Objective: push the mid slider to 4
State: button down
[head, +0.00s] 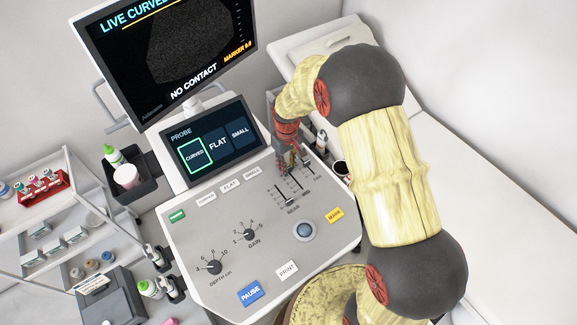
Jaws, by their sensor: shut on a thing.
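The console (325,240) has a group of three sliders near its right side. The near slider (284,198) is the front-left one, with its dark cap low in its slot. The mid slider (296,186) is the middle one; the far end of its slot is covered by my gripper. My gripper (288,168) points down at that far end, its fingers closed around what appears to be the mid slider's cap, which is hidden. The third slider (309,160) lies just right of the fingers. The scale marks are too small to read.
A trackball (303,231) and a yellow button (334,215) lie in front of the sliders. The touch screen (212,145) stands behind and left of them. A bed (480,185) is to the right, and a shelf cart (50,225) to the left.

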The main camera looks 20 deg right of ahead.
jog(key=c, duration=1.6)
grip_release()
jog(key=shift+w, duration=0.15)
jog(key=shift+c, duration=0.2)
jog(key=shift+r, duration=0.1)
notch_tip(320, 180, up, 12)
jog(key=s+r+m+t, duration=0.1)
jog(key=s+r+t, duration=0.1)
jog(key=s+r, duration=0.4)
jog(key=s+d+r+m+t+b, duration=0.1)
jog(key=s+r, duration=0.5)
jog(key=s, duration=0.5)
jog(key=s+r+m+t+b, duration=0.1)
jog(key=s+r+t, duration=0.1)
jog(key=s+r, duration=0.3)
jog(key=shift+s+d+r+m+t, duration=0.3)
jog(key=shift+s+r, duration=0.1)
jog(key=shift+s, duration=1.9)
